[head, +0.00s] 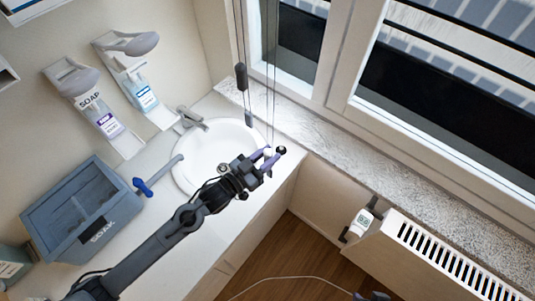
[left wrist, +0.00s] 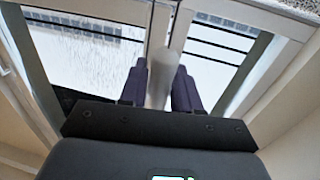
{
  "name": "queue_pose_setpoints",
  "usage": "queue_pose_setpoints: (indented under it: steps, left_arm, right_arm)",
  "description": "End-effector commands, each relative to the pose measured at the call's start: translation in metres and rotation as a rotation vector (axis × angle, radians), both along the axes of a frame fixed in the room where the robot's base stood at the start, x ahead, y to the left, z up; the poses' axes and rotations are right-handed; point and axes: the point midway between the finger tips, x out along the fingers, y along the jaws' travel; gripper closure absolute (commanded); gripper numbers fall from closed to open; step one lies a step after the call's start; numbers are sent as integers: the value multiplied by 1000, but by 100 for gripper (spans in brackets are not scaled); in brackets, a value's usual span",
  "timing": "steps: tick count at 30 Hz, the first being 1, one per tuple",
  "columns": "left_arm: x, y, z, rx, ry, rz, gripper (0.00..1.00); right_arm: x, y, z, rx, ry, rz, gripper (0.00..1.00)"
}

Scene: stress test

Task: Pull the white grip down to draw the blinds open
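My left gripper (head: 270,160) reaches over the front edge of the sink counter, below thin hanging blind cords (head: 268,90). In the left wrist view, the white grip (left wrist: 160,78) stands between the two purple fingers (left wrist: 160,92) and fills the gap, so the gripper looks shut on it. In the head view, the fingers mostly hide the grip, and a small dark ball shows beside the fingertips. Only the tip of what looks like my right gripper (head: 370,296) shows at the bottom edge; its opening cannot be told.
A white sink (head: 205,160) with a tap (head: 190,118) lies behind my left arm. A blue-grey box (head: 80,210) and soap dispensers (head: 95,115) are at left. The window (head: 340,70) and speckled sill (head: 400,190) are behind; a radiator (head: 435,262) stands at right.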

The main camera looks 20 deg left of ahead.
Motion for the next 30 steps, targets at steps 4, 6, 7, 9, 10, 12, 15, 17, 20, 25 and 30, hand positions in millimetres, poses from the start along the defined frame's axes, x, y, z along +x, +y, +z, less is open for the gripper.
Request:
queue_pose_setpoints:
  steps: [4,6,7,9,10,12,15,17,20,25,30]
  left_arm:
    - [0,0,1,0,-1,-1,51]
    - [0,0,1,-1,-2,-1,51]
    - [0,0,1,-1,-2,-1,51]
    - [0,0,1,-1,-2,-1,51]
    - [0,0,1,-1,-2,-1,51]
    - [-1,0,1,-1,-2,0,51]
    - [-5,2,1,-1,-2,0,51]
    - [-9,5,0,0,-2,0,51]
    - [-21,10,-1,0,-1,-1,51]
    - [-47,22,-1,0,1,-1,51]
    - [-71,34,-1,1,0,-1,51]
  right_arm:
    - [0,0,0,0,0,0,57]
    - [0,0,0,0,0,0,57]
    - [0,0,0,0,0,0,57]
    - [0,0,0,0,0,0,57]
    - [0,0,0,0,0,0,57]
    - [0,0,0,0,0,0,57]
    - [0,0,-1,0,0,0,57]
    - [0,0,-1,0,0,0,57]
    - [0,0,-3,0,0,0,57]
    - [0,0,-7,1,0,-1,57]
    - [0,0,-9,1,0,-1,57]
